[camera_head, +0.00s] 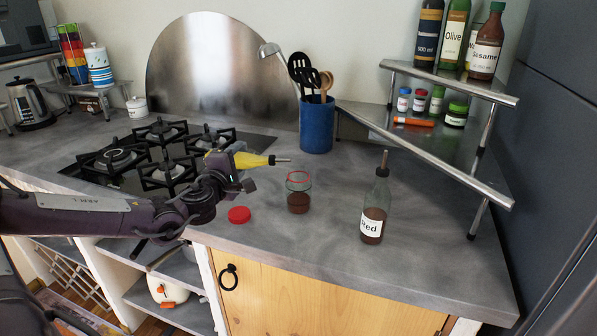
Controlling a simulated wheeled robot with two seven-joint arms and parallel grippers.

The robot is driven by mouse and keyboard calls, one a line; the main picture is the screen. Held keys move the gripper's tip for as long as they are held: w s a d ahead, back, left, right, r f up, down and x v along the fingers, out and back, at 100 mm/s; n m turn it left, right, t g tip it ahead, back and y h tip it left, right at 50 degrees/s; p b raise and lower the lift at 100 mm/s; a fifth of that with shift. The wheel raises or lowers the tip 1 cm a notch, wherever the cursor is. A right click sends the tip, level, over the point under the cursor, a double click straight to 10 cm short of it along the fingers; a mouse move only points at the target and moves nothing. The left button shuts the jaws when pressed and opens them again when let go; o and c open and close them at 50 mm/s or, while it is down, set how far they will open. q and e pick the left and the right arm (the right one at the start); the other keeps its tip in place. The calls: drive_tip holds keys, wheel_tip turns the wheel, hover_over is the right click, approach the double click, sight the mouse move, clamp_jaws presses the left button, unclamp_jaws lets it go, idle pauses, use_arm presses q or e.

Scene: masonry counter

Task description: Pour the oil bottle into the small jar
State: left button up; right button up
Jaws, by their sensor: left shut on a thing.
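My left gripper (236,182) is shut on the oil bottle (249,160), which has yellow contents and a dark pour spout. The bottle lies almost level in the air, its spout pointing right, above and slightly left of the small jar. No stream is visible from the spout. The small jar (299,201) is clear glass with a red ring near its top, and it stands upright and open on the counter with brown contents in its lower part. Its red lid (239,215) lies on the counter to the left. My right gripper is not in view.
A second spouted bottle (373,217), labelled with letters ending "ed", stands right of the jar. A blue utensil pot (316,128) stands behind, the gas hob (157,157) behind left. A metal shelf (448,82) holds bottles at right. The front counter is clear.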

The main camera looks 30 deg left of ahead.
use_arm(q)
drive_tip(key=shift+r, duration=0.25)
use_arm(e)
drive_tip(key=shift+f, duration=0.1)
use_arm(q)
drive_tip(key=shift+r+m, duration=0.15)
drive_tip(key=shift+m, duration=0.15)
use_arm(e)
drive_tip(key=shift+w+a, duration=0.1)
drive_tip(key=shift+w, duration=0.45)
use_arm(q)
drive_tip(key=shift+r, duration=0.1)
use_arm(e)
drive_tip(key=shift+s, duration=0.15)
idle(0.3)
use_arm(q)
drive_tip(key=shift+r+b, duration=0.15)
drive_tip(key=shift+b, duration=0.25)
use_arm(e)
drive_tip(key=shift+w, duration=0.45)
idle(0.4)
use_arm(q)
drive_tip(key=shift+r+m+b, duration=0.5)
drive_tip(key=shift+r+m, duration=0.15)
drive_tip(key=shift+m, duration=0.05)
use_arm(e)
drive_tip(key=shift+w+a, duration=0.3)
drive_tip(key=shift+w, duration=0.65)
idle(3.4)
